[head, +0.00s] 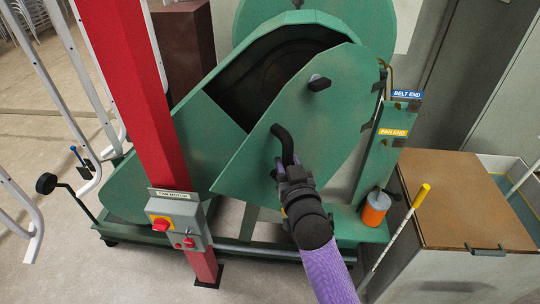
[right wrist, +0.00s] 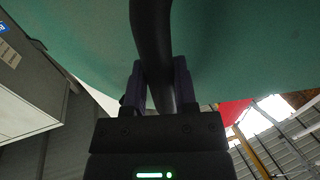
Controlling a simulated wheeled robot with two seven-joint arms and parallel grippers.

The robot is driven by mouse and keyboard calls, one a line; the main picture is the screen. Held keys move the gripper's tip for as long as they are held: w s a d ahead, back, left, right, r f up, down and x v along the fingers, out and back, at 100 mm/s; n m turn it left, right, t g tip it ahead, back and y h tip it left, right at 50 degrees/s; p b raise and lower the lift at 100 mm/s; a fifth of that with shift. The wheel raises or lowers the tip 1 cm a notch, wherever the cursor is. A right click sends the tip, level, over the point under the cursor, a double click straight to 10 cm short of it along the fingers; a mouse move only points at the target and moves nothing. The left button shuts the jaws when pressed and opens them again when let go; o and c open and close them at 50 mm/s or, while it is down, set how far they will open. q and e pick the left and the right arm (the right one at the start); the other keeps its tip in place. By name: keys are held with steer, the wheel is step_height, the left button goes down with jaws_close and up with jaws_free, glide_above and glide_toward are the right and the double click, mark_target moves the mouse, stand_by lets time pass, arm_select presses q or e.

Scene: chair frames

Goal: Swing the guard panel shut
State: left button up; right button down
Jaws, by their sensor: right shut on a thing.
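The green guard panel (head: 325,120) stands partly open, swung out from the green fan housing (head: 170,150). The dark opening (head: 275,80) shows behind its upper left edge. Its right edge meets a green post with hinges. My right gripper (head: 285,168) is shut on the panel's curved black handle (head: 284,140). In the right wrist view the handle (right wrist: 152,45) runs between the two fingers (right wrist: 160,88), with the green panel (right wrist: 80,40) close behind. A black latch knob (head: 319,83) sits on the panel's upper part. My left gripper is out of view.
A red column (head: 140,90) with a switch box (head: 178,222) stands at the left front of the housing. A wooden-topped cabinet (head: 465,200), an orange container (head: 375,210) and a yellow-tipped rod (head: 405,230) are at right. White chair frames (head: 60,80) are at left.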

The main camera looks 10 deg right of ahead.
mark_target(271, 153)
steer(key=w+a+b, duration=0.1)
steer(key=w, duration=0.1)
steer(key=w+a+b, duration=0.1)
steer(key=w+b, duration=0.1)
steer(key=shift+a, duration=0.2)
steer(key=shift+w+a, duration=0.2)
steer(key=shift+w, duration=0.15)
steer(key=shift+c, duration=1.6)
jaws_free()
